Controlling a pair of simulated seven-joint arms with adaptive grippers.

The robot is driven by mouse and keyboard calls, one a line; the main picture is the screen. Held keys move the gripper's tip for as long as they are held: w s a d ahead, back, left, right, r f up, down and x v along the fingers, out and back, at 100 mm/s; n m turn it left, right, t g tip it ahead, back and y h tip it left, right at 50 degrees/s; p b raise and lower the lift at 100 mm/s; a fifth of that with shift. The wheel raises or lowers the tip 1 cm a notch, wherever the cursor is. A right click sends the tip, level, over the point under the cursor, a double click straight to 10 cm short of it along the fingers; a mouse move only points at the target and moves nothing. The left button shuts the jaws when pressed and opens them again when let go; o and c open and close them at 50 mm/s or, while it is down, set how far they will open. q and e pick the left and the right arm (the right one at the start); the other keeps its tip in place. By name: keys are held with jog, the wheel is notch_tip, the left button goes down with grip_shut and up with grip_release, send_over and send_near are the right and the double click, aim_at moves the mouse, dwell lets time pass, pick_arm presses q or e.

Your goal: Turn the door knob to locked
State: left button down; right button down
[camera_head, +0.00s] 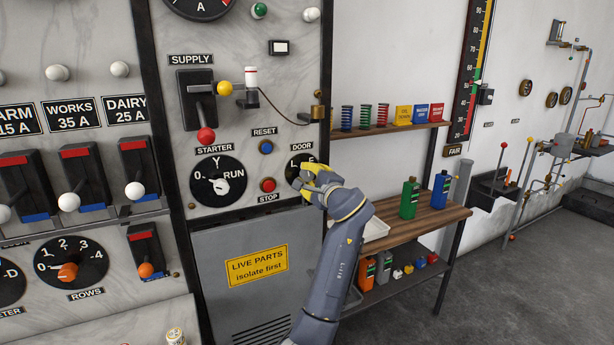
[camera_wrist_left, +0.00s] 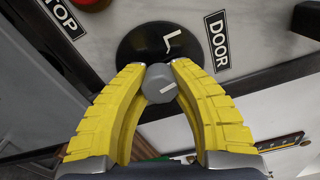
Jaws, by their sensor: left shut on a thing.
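The door knob is a small grey knob (camera_wrist_left: 158,85) at the middle of a round black dial (camera_wrist_left: 140,48). In the head view the dial (camera_head: 293,164) sits under the DOOR label (camera_head: 302,146), with an L on its left side and a second letter, partly covered, on its right. My left gripper (camera_head: 311,174) is at the dial, and its yellow fingers (camera_wrist_left: 158,72) are closed on both sides of the knob. A short white line on the knob slants toward the right finger, not straight at the L. The fingers hide part of the dial. My right gripper is not in view.
Left of the dial are the red STOP button (camera_head: 268,185), the blue RESET button (camera_head: 266,147) and the STARTER dial (camera_head: 218,180). Below is a grey cover with a yellow warning sign (camera_head: 257,265). A wooden bench (camera_head: 440,221) with bottles stands to the right.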

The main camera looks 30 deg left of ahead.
pick_arm(q)
jog(key=n, duration=0.4)
jog(key=shift+d+f, duration=0.1)
jog(key=shift+n, duration=1.2)
jog(key=c, duration=1)
grip_release()
jog(key=shift+r, duration=0.2)
